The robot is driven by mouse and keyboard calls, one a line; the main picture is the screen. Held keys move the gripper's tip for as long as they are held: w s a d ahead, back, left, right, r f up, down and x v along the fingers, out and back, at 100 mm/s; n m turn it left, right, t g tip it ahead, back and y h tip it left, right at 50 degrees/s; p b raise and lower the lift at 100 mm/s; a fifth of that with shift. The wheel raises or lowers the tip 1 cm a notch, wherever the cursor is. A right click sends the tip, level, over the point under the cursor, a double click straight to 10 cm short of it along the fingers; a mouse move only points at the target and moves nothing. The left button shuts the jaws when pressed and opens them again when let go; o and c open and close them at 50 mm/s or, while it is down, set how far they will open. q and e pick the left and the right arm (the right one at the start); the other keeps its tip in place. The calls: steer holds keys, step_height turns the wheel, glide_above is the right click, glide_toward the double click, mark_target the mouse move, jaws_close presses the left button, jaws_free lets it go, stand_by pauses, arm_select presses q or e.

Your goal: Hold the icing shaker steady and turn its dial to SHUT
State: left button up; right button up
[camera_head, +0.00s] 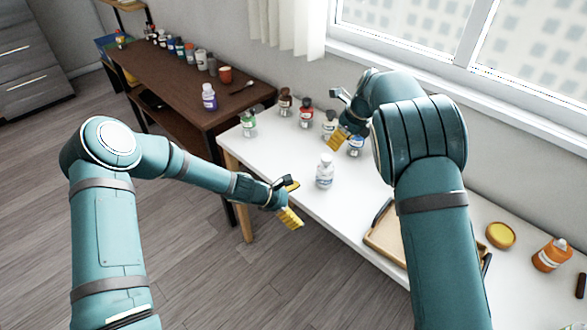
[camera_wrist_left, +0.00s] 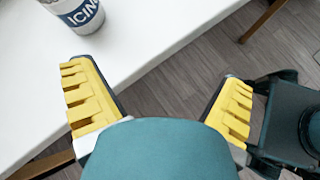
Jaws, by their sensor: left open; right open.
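The icing shaker (camera_head: 325,172) stands upright on the white table, a small white and clear bottle with a blue label. In the left wrist view the shaker (camera_wrist_left: 76,14) shows at the top left with "ICIN" readable on its label; its top is cut off there. My left gripper (camera_head: 290,206) is open and empty, beside the table's front edge, to the lower left of the shaker and apart from it. Its yellow fingers (camera_wrist_left: 158,100) are wide apart in the wrist view. My right gripper (camera_head: 342,122) is open, behind and above the shaker, not touching it. The dial setting is too small to read.
Several small bottles (camera_head: 306,112) stand along the back of the white table (camera_head: 275,160). A wooden tray (camera_head: 385,240) lies to the right, partly behind my right arm. A yellow bowl (camera_head: 500,235) and an orange bottle (camera_head: 552,255) are further right. A brown desk (camera_head: 190,100) adjoins at the left.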

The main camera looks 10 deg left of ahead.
mark_target(330, 168)
arm_select(q)
steer(key=w+a+r+n+t+h, duration=0.2)
steer(key=w+r+n+t, duration=0.1)
steer(key=w+r+n, duration=0.4)
steer(key=w+d+f, duration=0.1)
steer(key=w+d, duration=0.1)
steer(key=d, duration=0.1)
steer(key=w+d+f+m, duration=0.1)
steer(key=w+d+f, duration=0.1)
steer(key=w+d, duration=0.1)
steer(key=w+d+f+m, duration=0.1)
steer(key=w+d+f, duration=0.1)
steer(key=w+d, duration=0.1)
steer(key=shift+d+f+t, duration=0.15)
steer(key=shift+d+t, duration=0.15)
steer(key=shift+d, duration=0.5)
steer(key=c, duration=1.5)
steer(key=shift+o, duration=0.2)
